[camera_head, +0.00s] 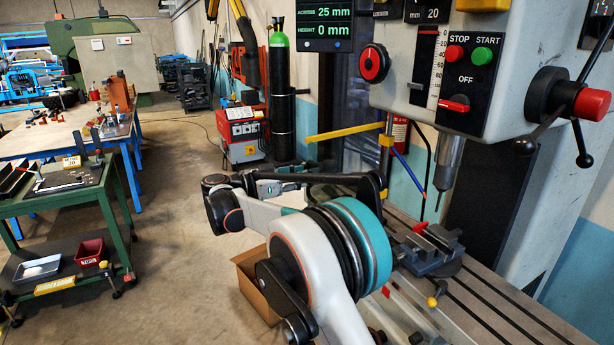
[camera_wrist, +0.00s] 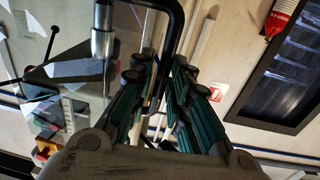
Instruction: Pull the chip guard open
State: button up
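The drill press has a dark post (camera_head: 386,150) beside its spindle (camera_head: 449,165). A yellow bar (camera_head: 345,132) and a blue bar (camera_head: 408,170) reach out from this post. I take these as parts of the chip guard; a clear panel cannot be made out. A black bent tube (camera_wrist: 176,40), perhaps the guard's handle, runs down between my fingers in the wrist view. My gripper (camera_wrist: 161,66) has its two green-padded fingers apart on either side of this tube. No firm contact shows.
A cardboard box (camera_head: 256,287) stands on the floor beside my arm. A red welder (camera_head: 241,133) and gas cylinder stand behind. The floor to the left is open up to the green cart (camera_head: 118,212).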

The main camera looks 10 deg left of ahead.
jog(key=v, duration=1.2)
